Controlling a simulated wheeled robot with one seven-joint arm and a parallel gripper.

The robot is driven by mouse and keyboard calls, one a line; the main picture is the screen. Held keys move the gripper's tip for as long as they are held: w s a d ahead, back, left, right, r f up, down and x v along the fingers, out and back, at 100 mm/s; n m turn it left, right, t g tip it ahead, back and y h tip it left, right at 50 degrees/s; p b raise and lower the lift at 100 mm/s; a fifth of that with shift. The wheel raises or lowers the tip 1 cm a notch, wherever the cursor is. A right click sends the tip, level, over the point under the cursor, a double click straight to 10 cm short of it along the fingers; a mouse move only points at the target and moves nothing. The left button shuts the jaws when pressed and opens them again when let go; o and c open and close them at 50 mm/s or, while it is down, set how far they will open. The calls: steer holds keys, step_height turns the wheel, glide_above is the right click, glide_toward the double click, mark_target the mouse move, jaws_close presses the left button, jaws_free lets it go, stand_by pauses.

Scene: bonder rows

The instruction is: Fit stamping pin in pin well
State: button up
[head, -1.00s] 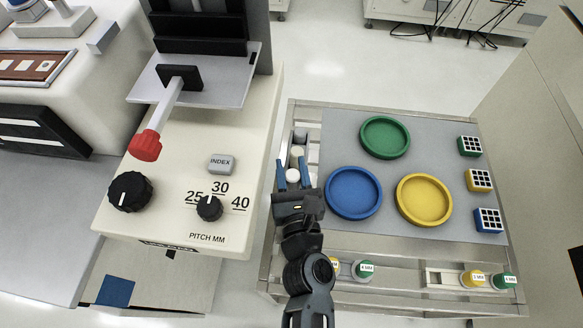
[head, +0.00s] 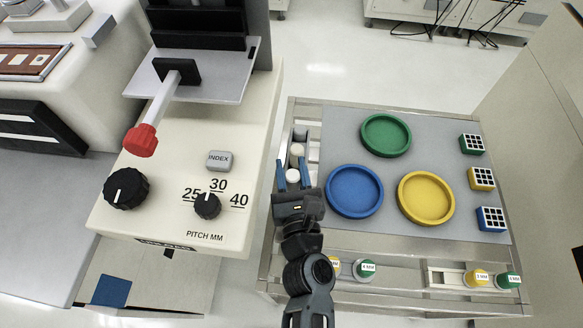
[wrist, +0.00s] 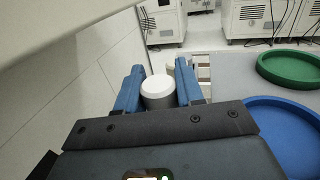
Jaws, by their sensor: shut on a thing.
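My gripper (head: 292,178) points away from me over the left edge of the cart. Its blue fingers are shut on a white flat-topped cylinder (head: 293,175), which stands upright between them. The cylinder also shows between the fingers in the wrist view (wrist: 157,91); its lower part is hidden. I cannot tell for sure whether it is the stamping pin. A second pale round-topped piece (head: 297,150) stands just beyond it in the narrow rack (head: 300,134) along the cart's left side. I cannot make out a pin well; one may be hidden below the fingers.
The cart's grey top (head: 335,125) carries green (head: 386,135), blue (head: 354,191) and yellow (head: 426,198) round trays. Several small gridded blocks (head: 481,178) line its right side. A cream machine (head: 130,215) with knobs and a red-handled lever (head: 140,141) stands close at left.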

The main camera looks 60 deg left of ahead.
steer(key=shift+f, duration=0.2)
steer(key=shift+f+b, duration=0.25)
steer(key=shift+b, duration=0.25)
steer(key=shift+f+b, duration=1.05)
stand_by(0.5)
steer(key=o, duration=1.1)
steer(key=shift+d, duration=0.1)
steer(key=p+v, duration=0.1)
steer(key=v, duration=0.6)
steer(key=shift+s+d, duration=0.15)
steer(key=shift+d, duration=0.15)
steer(key=shift+d, duration=0.1)
stand_by(0.7)
